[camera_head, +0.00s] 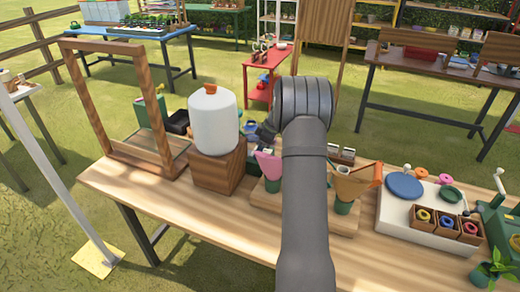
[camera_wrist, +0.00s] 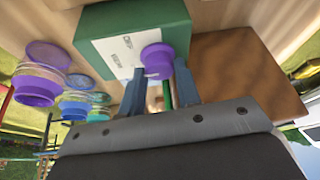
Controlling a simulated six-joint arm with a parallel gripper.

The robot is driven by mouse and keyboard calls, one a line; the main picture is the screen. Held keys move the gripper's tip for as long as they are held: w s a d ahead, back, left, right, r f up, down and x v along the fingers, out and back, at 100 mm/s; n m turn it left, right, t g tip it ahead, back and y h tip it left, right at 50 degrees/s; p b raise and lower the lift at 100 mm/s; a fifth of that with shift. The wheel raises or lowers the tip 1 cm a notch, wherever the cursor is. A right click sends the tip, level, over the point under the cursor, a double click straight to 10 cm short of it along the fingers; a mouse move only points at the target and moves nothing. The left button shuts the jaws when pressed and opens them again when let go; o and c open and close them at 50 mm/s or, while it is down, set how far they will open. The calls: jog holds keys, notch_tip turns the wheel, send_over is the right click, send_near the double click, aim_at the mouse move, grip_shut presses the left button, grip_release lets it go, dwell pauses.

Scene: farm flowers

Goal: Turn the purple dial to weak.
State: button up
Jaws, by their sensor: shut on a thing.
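The purple dial (camera_wrist: 157,57) sits on the face of a green box (camera_wrist: 105,32) in the wrist view. A white label (camera_wrist: 112,52) with dark lettering is beside the dial; I cannot read it surely. A small pale mark shows at the dial's near edge. My gripper (camera_wrist: 158,76) has its two blue-grey fingers on either side of the dial, shut on it. In the head view my arm hides the dial, and I cannot make out the fingers.
A wooden block (camera_head: 218,170) carries a white tank (camera_head: 212,122) to the left of my arm. A wooden frame (camera_head: 84,97) stands farther left. Several coloured pots, one purple (camera_wrist: 37,87), are left of the box in the wrist view. The table's front (camera_head: 190,222) is clear.

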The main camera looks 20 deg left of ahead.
dwell(0.4)
jog(key=o, duration=0.7)
jog(key=v, duration=1.7)
jog(key=shift+r, duration=0.2)
jog(key=x, duration=1.7)
jog(key=shift+f, duration=0.2)
